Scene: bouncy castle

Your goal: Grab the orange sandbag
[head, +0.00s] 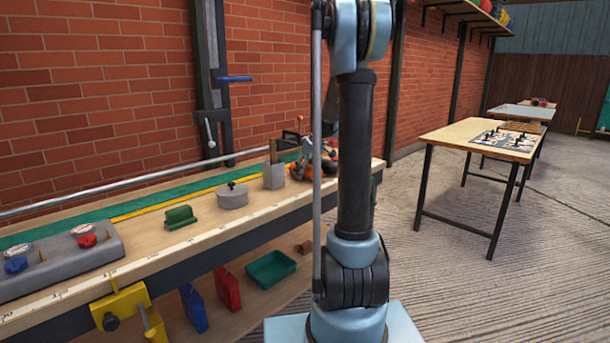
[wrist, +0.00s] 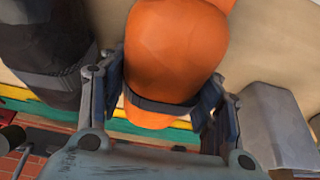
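The orange sandbag (wrist: 175,55) fills the middle of the wrist view, with a dark strap around its narrower end. My gripper (wrist: 158,100) has one finger on each side of the bag near that strap. The fingers stand apart, and slim gaps seem to show beside the bag, so a firm hold is not visible. In the head view, an orange part of the bag (head: 327,166) shows on the workbench beside my arm, which hides much of that spot.
A dark bag (wrist: 42,50) lies close left of my gripper and a grey block (wrist: 275,125) close right in the wrist view. The workbench (head: 215,232) runs along the brick wall, with a green block (head: 180,217) and a grey pot (head: 232,196). Floor at right is clear before a table (head: 460,134).

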